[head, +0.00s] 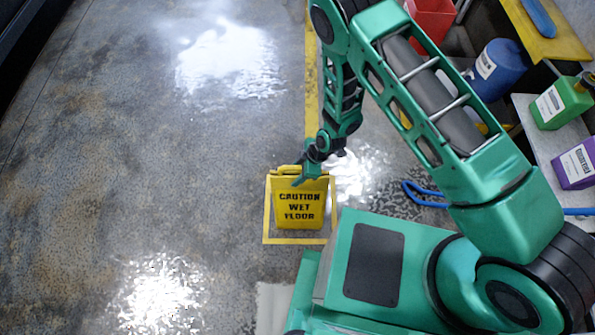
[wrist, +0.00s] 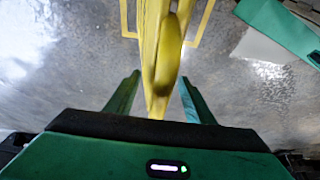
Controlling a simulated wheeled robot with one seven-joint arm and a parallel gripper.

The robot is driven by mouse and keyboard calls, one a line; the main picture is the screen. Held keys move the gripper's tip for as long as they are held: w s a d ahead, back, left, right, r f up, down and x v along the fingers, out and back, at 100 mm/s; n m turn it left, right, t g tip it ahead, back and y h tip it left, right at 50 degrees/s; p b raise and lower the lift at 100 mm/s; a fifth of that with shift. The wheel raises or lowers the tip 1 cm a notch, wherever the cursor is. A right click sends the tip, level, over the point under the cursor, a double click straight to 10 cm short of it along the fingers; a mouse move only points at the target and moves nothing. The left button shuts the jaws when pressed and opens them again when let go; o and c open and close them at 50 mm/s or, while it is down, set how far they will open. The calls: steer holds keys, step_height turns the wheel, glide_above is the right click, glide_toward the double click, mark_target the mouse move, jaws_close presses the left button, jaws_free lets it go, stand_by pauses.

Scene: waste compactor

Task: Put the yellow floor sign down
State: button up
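The yellow floor sign (head: 300,207), lettered "CAUTION WET FLOOR", is upright within a yellow square outline (head: 290,241) on the floor. Its lower edge looks to be at the floor, though the contact is hard to make out. My gripper (head: 309,178) is at the sign's top, by its handle. In the wrist view, the sign (wrist: 163,60) runs between the two fingers of my gripper (wrist: 160,80). The fingers are apart, with gaps visible on both sides of the sign.
Wet, shiny patches (head: 228,62) lie on the concrete floor. At the right are a blue jug (head: 497,68), a green jug (head: 562,102) and a purple container (head: 575,165) on shelving, and a red bin (head: 432,20). The floor left of the sign is clear.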

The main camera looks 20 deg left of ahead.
steer(key=shift+r, duration=0.1)
steer(key=v, duration=1.2)
steer(key=shift+d, duration=0.1)
steer(key=shift+w+d+r, duration=0.1)
steer(key=shift+w+r, duration=0.05)
steer(key=shift+w, duration=0.1)
steer(key=w+d+r+m+t+h, duration=0.1)
steer(key=w+d+r+m, duration=0.35)
steer(key=d+r, duration=0.45)
steer(key=w+d+r+m+t+h, duration=0.1)
steer(key=w+d+r+m, duration=0.2)
steer(key=w+d+r, duration=0.45)
steer(key=s+d+r+m, duration=0.3)
steer(key=d+r+m, duration=0.2)
steer(key=d+r, duration=0.6)
steer(key=s+d+r+m+h, duration=0.1)
steer(key=s+d+r+m, duration=0.35)
steer(key=d, duration=0.35)
steer(key=s+d+r+m+h, duration=0.1)
steer(key=s+d+r+m, duration=0.2)
steer(key=s+d+r, duration=0.3)
steer(key=s+d+r+m, duration=0.2)
steer(key=s+d+m, duration=0.1)
steer(key=s, duration=0.3)
steer(key=s+d+r+m+g, duration=0.1)
steer(key=s+d+r+m, duration=0.1)
steer(key=s, duration=0.5)
steer(key=shift+s+d+m, duration=0.15)
steer(key=shift+d+m, duration=0.5)
steer(key=shift+m, duration=0.45)
